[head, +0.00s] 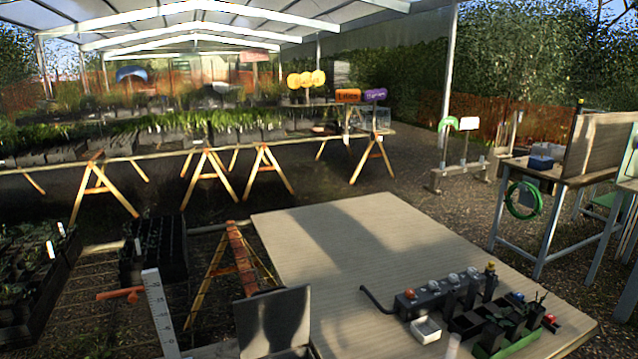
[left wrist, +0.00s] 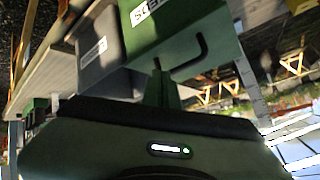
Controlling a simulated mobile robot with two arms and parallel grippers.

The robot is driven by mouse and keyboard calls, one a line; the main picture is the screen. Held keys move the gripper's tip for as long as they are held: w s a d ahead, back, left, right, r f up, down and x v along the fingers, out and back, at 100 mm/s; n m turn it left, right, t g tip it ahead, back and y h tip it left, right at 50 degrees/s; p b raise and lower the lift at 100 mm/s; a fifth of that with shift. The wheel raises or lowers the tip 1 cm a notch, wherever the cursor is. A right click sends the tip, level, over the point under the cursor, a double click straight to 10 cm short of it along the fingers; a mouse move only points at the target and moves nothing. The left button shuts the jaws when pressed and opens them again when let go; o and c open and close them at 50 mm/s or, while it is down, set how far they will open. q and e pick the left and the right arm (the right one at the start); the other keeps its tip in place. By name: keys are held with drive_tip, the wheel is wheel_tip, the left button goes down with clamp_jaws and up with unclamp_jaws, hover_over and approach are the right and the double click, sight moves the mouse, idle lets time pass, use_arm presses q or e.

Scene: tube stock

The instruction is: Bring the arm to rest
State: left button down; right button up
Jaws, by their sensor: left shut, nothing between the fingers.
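My left gripper (left wrist: 161,88) shows in the left wrist view, its narrow green fingers closed together with nothing between them. The dark green gripper body with a small lit indicator fills the bottom of that view. Behind the fingertips is a green box (left wrist: 190,35) with a white label and a black hooked handle. I cannot tell whether the fingers touch it. Neither gripper can be made out in the head view.
A pale table (head: 350,235) has much bare top. At its near right are a dark rack (head: 432,298) with several knobs, a white dish (head: 425,330) and a dark tray with compartments. A grey panel (head: 272,322) and white ruler (head: 160,308) stand at the near left.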

use_arm(q)
drive_tip(key=s+a+f+n+g, duration=0.1)
drive_tip(key=s+f+n+g, duration=0.2)
drive_tip(key=s, duration=0.4)
drive_tip(key=s+a+f+g, duration=0.25)
drive_tip(key=s+f, duration=0.25)
drive_tip(key=s, duration=0.3)
drive_tip(key=s+f+g+b, duration=0.25)
drive_tip(key=f+b, duration=0.35)
drive_tip(key=f, duration=2.8)
drive_tip(key=s+a+f+b, duration=0.2)
drive_tip(key=s+f+b, duration=0.2)
drive_tip(key=s+f, duration=1.2)
wheel_tip(320, 180, down, 2)
drive_tip(key=shift+s+f+g, duration=0.1)
drive_tip(key=shift+s+g, duration=0.2)
drive_tip(key=shift+g, duration=0.1)
